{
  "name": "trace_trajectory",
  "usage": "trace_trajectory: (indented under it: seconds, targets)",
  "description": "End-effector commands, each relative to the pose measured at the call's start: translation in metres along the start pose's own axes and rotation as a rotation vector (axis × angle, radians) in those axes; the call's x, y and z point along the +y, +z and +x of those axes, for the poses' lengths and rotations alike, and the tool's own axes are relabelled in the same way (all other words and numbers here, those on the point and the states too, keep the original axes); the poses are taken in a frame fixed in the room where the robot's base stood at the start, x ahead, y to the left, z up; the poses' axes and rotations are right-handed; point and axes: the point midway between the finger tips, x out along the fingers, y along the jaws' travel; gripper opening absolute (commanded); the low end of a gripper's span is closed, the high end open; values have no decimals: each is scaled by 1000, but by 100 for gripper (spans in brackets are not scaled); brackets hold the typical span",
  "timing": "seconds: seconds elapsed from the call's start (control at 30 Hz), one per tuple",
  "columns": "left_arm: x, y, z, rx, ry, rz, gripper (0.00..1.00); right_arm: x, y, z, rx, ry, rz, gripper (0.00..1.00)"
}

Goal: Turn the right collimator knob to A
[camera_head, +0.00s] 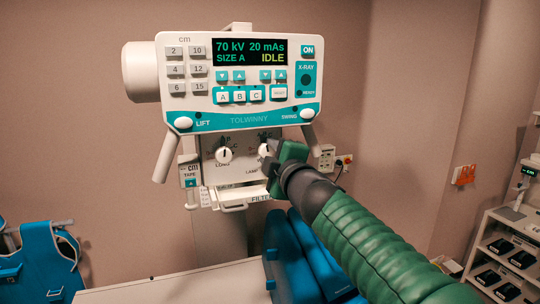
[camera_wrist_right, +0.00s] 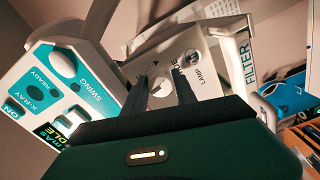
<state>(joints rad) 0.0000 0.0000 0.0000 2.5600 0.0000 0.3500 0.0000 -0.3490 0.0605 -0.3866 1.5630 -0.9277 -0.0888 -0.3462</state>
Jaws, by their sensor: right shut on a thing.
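The right collimator knob (camera_head: 264,149) is a white round knob on the pale collimator panel (camera_head: 240,171), under the X-ray console. My right gripper (camera_head: 268,153) is shut on it, coming in from the lower right. In the wrist view the two dark fingers (camera_wrist_right: 161,92) close around the knob at the panel, and the knob is mostly hidden between them. Letters show above the knob, but its pointer setting is too small and covered to read. The left collimator knob (camera_head: 224,155) is free, with its letters beside it. My left gripper is not in view.
The console (camera_head: 238,80) above reads 70 kV, 20 mAs, SIZE A, IDLE. Its two handles (camera_head: 163,160) hang on either side of the panel. A FILTER slot (camera_head: 250,197) sits below. A shelf rack (camera_head: 500,250) stands at the far right.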

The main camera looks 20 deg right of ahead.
Motion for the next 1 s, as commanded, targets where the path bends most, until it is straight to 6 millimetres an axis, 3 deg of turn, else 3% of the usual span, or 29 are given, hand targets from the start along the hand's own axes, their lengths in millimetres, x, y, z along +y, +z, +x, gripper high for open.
trace_trajectory:
  seconds: [0.67, 0.7, 0.87, 1.0]
  targets:
    - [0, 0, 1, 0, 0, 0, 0, -7, 0, 1, -2, -11, -69, 0]
    - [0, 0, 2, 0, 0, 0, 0, -7, 0, 1, -2, -11, -69, 36]
    - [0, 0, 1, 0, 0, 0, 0, -5, 0, 1, -2, -9, -68, 55]
    - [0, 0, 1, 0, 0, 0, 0, -4, 0, 1, -1, -7, -68, 55]
